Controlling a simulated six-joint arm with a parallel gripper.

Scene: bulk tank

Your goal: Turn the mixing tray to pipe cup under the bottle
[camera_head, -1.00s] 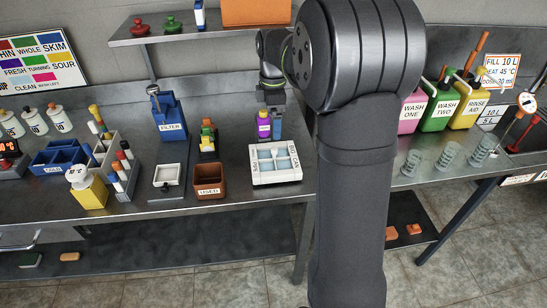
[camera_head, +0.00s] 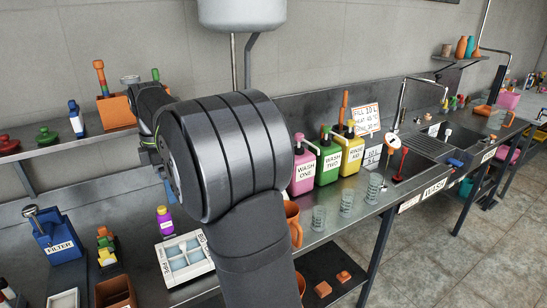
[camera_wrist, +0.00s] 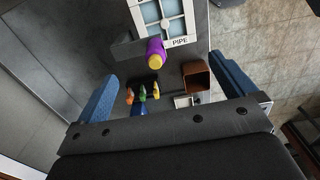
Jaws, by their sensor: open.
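The mixing tray (camera_head: 176,283) is white with pale blue compartments and sits on the steel bench, left of my arm in the head view. A PIPE label is on its left side and a partly hidden label on its right. In the wrist view the tray (camera_wrist: 200,36) is at the top, PIPE side nearest. The purple bottle (camera_head: 165,222) with a yellow cap stands upright by the tray's back-left corner; it also shows in the wrist view (camera_wrist: 156,55). I cannot tell whether they touch. My gripper (camera_wrist: 163,72) is open and empty, above the bench; my arm mostly hides it in the head view.
A blue FILTER holder (camera_head: 58,240), small coloured bottles (camera_head: 106,245) and a brown bin (camera_head: 115,292) stand left of the tray. A shelf (camera_head: 50,148) runs above. Wash jugs (camera_head: 328,160) and clear glasses (camera_head: 346,203) stand right of my arm.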

